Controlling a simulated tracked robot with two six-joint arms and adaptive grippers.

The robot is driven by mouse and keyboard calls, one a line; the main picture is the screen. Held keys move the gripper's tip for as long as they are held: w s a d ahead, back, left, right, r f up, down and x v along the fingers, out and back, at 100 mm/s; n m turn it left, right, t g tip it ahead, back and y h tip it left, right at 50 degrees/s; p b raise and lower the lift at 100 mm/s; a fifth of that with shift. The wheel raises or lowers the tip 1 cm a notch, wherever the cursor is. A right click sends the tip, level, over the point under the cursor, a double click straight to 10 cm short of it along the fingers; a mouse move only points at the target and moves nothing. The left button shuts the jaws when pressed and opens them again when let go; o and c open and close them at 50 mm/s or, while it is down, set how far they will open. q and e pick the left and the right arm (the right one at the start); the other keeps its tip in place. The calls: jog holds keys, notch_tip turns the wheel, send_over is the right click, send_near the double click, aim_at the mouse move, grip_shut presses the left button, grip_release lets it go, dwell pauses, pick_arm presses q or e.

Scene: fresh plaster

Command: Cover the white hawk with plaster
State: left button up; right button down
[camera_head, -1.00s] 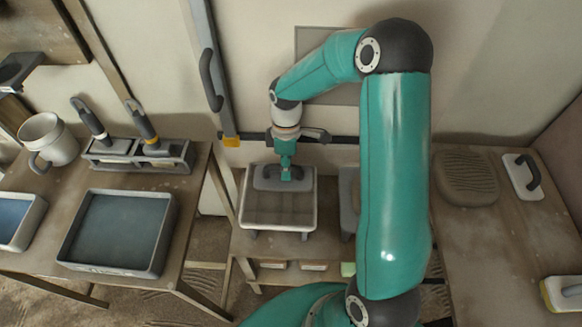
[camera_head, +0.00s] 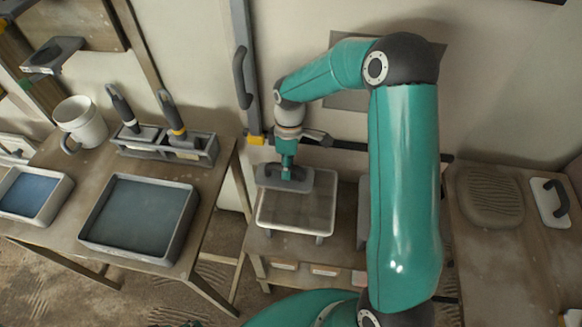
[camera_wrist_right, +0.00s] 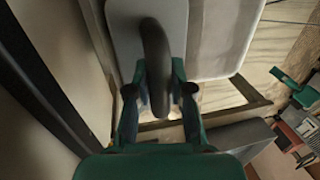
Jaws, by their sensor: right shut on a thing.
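My right gripper (camera_head: 287,172) is shut on the dark curved handle (camera_wrist_right: 157,65) of a grey float (camera_head: 270,180). The float is over the far left part of a pale-rimmed square board or tray (camera_head: 322,224) on a low stand. I cannot tell whether they touch. In the right wrist view, the float's flat back (camera_wrist_right: 122,30) lies beside the pale board (camera_wrist_right: 222,40). A white plate with a dark handle (camera_head: 545,212) lies on the right table; I cannot tell which of these is the hawk. My left gripper is out of view.
The left table holds a grey-blue tray (camera_head: 140,217), a blue tray (camera_head: 28,195), a white mug (camera_head: 82,122) and a rack (camera_head: 160,150) with handled tools. A ridged grey-brown slab (camera_head: 490,195) lies on the right table. A grey square (camera_head: 350,100) marks the wall behind my arm.

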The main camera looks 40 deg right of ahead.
notch_tip(320, 180, up, 7)
jog(key=p, duration=0.5)
dwell(0.3)
dwell(0.4)
